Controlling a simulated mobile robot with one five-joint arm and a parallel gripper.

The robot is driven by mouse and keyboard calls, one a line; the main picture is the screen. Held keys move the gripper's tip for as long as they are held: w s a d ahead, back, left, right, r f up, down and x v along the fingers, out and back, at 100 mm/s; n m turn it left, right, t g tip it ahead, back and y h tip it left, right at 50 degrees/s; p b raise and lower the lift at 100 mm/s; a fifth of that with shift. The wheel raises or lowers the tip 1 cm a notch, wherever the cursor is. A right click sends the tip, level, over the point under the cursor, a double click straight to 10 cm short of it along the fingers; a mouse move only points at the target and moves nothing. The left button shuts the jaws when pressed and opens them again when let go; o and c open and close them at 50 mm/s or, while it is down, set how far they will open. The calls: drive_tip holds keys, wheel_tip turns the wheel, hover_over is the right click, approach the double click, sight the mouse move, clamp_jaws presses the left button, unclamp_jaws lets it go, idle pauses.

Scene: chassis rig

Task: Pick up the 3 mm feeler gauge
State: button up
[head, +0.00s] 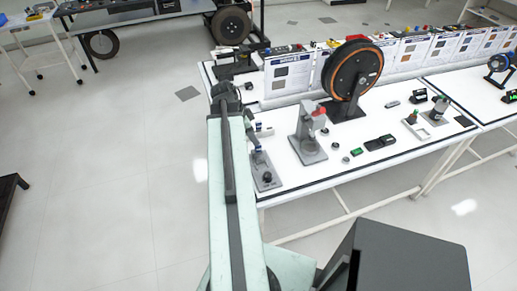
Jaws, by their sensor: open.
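My arm reaches forward from the bottom of the head view to the left end of the white workbench (290,178). It ends in a dark joint over the bench's left edge. I cannot pick out the 3 mm feeler gauge. Several small parts lie on the bench, too small to read, and my arm covers part of its left edge.
A grey stand (308,135) and a black wheel with an orange rim (352,72) stand on the bench. A green-and-black device (380,142) lies in front of the wheel. Printed panels (290,76) line the back.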

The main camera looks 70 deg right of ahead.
sight(258, 152)
drive_tip(key=b+x, duration=0.4)
drive_tip(key=x, duration=0.1)
drive_tip(key=b+x, duration=0.2)
drive_tip(key=shift+w+a+f, duration=0.1)
drive_tip(key=shift+w+f, duration=0.1)
drive_tip(key=shift+f, duration=0.2)
drive_tip(key=shift+r, duration=0.2)
clamp_jaws()
